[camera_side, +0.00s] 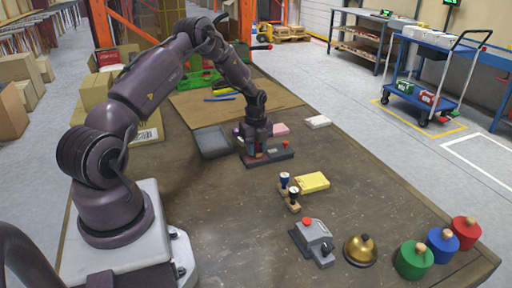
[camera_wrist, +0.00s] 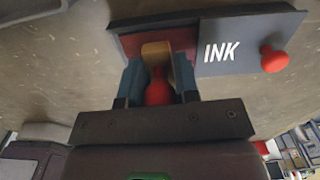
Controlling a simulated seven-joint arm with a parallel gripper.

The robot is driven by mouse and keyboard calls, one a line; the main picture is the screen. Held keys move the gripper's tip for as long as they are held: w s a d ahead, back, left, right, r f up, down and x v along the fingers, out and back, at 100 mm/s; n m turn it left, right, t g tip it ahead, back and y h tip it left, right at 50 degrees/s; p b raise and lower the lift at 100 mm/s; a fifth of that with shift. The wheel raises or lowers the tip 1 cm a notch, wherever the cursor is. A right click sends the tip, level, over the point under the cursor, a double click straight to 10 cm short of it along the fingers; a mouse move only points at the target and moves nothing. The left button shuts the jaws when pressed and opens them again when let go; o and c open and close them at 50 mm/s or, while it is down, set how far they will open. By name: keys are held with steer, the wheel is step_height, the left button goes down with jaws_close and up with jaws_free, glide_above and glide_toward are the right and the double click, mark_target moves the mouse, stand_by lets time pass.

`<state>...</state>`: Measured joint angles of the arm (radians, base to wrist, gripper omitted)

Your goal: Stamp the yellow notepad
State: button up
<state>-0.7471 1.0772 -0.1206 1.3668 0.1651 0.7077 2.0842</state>
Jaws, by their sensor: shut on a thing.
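The yellow notepad (camera_side: 312,182) lies flat on the table, right of and nearer than my gripper in the side view. My gripper (camera_side: 256,148) is over the dark ink pad (camera_side: 280,156). In the wrist view, the fingers of my gripper (camera_wrist: 158,82) are shut on the red handle of a stamp (camera_wrist: 157,90) with a wooden block. The block is at the red inking surface (camera_wrist: 130,43), beside the lid marked INK (camera_wrist: 245,42) with a red knob. Whether the stamp presses on the pad is hard to tell. The notepad does not show in the wrist view.
A grey device (camera_side: 312,242), a brass bell (camera_side: 360,252) and coloured pots (camera_side: 414,262) are in front. The table right of the ink pad is clear.

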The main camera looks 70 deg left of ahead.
steer(key=shift+f, duration=0.55)
stand_by(1.1)
steer(key=shift+r, duration=0.1)
steer(key=shift+r, duration=3.45)
